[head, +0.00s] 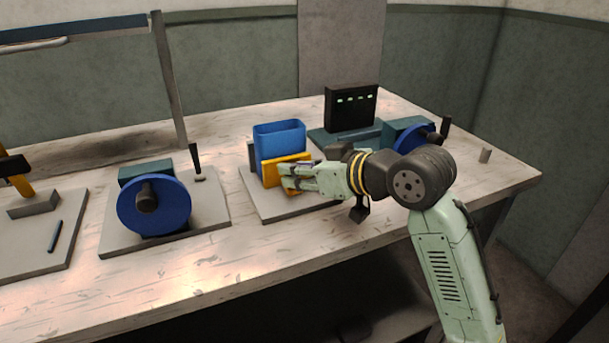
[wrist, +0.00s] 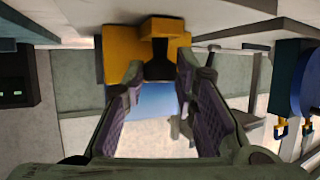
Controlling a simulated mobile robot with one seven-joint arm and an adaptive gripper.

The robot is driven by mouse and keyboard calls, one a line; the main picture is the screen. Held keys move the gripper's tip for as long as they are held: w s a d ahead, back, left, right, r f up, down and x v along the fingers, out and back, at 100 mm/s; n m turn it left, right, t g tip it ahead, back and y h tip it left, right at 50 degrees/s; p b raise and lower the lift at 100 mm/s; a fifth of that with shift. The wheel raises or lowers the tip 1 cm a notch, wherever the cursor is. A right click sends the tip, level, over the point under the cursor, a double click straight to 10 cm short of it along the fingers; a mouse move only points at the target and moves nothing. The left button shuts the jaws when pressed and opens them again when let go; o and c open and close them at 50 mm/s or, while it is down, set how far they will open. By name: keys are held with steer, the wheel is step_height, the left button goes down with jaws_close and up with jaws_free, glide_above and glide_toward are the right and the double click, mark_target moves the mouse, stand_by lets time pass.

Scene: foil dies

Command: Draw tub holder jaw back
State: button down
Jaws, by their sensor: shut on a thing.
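The tub holder has a yellow jaw (head: 272,183) in front of a blue tub (head: 279,138), on a grey base plate (head: 265,213). The tub stands upright and open at the top, with a grey piece at its left side. My gripper (head: 286,177) reaches in from the right and is shut on the yellow jaw. In the wrist view, my fingertips (wrist: 163,75) close about a dark part below the jaw's yellow tab (wrist: 162,28). Blue of the tub (wrist: 154,102) shows between the fingers. My fingers hide part of the jaw in the head view.
A blue wheel (head: 165,212) with a dark knob stands on a plate to the left. Behind and right are a black box (head: 350,107) with green lights and another blue wheel (head: 408,139). Bare bench (head: 235,270) lies in front of the holder.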

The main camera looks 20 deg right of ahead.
steer(key=shift+w+r, duration=0.1)
steer(key=c, duration=1.8)
jaws_free()
steer(key=shift+o, duration=1.1)
steer(key=shift+w, duration=0.15)
steer(key=v, duration=1.2)
